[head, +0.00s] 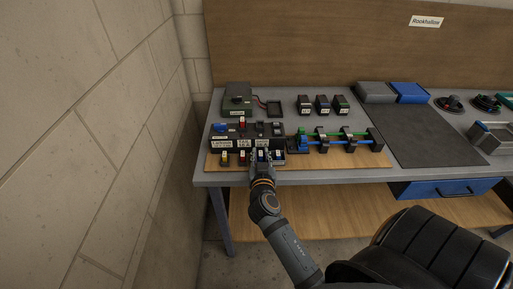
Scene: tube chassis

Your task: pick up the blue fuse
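A row of small fuses sits in a dark holder at the front of the wooden board. A yellow fuse (225,158) and a red fuse (242,157) are at its left. My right gripper (262,156) reaches in from the front and is over the holder. Its fingers stand apart, with something blue and white small between them. I cannot tell whether they touch it. The gripper hides part of the row. My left gripper is not in view.
A rod assembly (339,142) lies to the right. A dark mat (430,137) is bare.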

